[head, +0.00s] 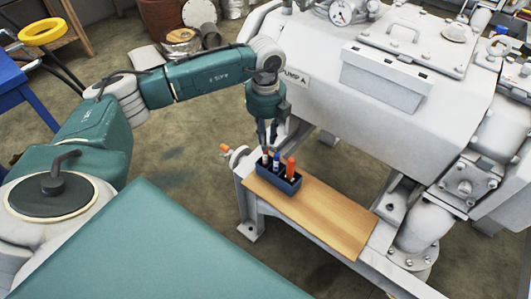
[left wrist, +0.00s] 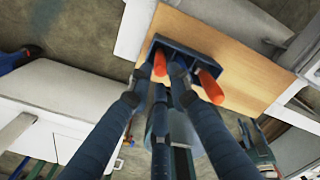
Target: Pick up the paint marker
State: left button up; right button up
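A dark blue holder (head: 279,182) stands on the wooden board with upright markers in it. In the head view I see a dark-and-white one with a red band (head: 265,159), a blue-topped one (head: 276,160) and an orange one (head: 290,168). I cannot tell by label which is the paint marker. My left gripper (head: 268,146) points down just above the holder's left end. In the left wrist view its fingertips (left wrist: 162,73) are apart, with a red-orange top (left wrist: 160,62) between them; contact is not clear. An orange marker (left wrist: 210,86) is right of the fingers. My right gripper is out of view.
The wooden board (head: 325,217) lies on a grey metal frame and has free room right of the holder. A large grey pump housing (head: 345,105) rises close behind. A valve with an orange handle (head: 226,149) sticks out left of the frame.

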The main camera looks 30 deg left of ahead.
aim_at(266, 160)
pick_arm(q)
notch_tip(266, 160, down, 5)
jog(key=shift+s+r+b, duration=0.1)
jog(key=shift+s+b, duration=0.05)
jog(key=shift+b, duration=0.15)
jog(key=shift+d, duration=0.1)
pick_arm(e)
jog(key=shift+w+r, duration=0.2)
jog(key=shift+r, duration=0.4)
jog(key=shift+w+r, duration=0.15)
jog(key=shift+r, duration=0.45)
pick_arm(q)
grip_shut()
jog(key=shift+r, duration=0.1)
